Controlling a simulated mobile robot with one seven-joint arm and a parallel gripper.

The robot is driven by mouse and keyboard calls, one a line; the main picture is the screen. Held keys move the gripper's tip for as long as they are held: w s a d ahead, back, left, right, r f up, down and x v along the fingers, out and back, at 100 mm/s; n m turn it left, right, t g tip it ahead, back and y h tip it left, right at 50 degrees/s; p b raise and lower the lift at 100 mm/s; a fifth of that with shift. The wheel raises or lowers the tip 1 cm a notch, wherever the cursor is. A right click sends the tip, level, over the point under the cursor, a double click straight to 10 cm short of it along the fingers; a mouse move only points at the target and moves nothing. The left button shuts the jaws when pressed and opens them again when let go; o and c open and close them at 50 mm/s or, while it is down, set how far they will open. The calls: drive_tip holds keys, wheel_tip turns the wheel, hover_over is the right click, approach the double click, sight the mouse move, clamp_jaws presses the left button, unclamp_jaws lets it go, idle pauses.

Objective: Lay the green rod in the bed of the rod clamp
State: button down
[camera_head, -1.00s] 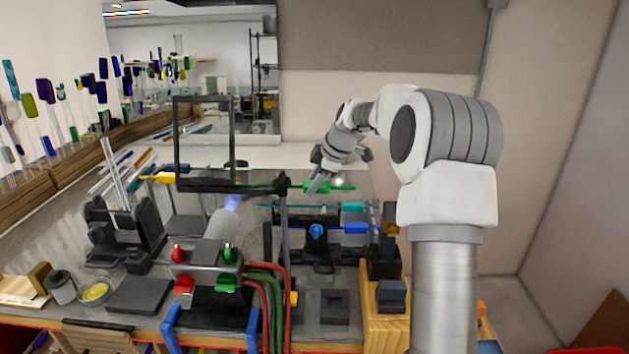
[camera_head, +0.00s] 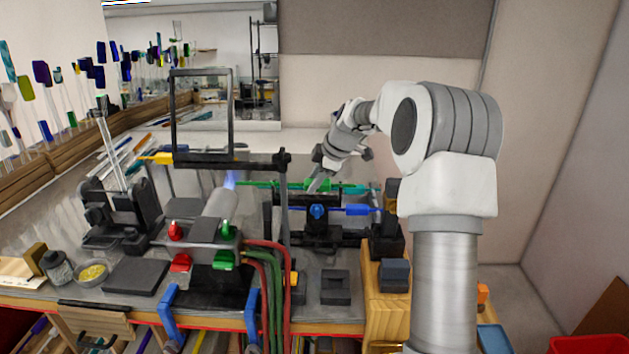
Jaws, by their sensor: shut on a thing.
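The green rod (camera_head: 262,184) is a thin rod with a thicker bright green part near its middle. My gripper (camera_head: 318,187) is shut on that green part and holds the rod roughly level. A black fixture with a blue knob (camera_head: 318,211), which looks like the rod clamp, stands just below my gripper in the picture. The rod overlaps the fixture's upper edge in this view. I cannot tell whether the rod touches its bed. The gripper's tips and the bed are small and partly hidden.
A blue rod (camera_head: 357,210) lies across the black fixture, and a teal rod overlaps the green one. A burner (camera_head: 222,205) with a blue flame lies left of the clamp. A dark upright frame (camera_head: 172,115) stands behind it. A wooden block (camera_head: 384,300) is at front right.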

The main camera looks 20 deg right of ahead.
drive_tip(key=c, duration=0.5)
unclamp_jaws()
drive_tip(key=b+v, duration=0.2)
drive_tip(key=v, duration=1.5)
drive_tip(key=shift+s+r, duration=0.2)
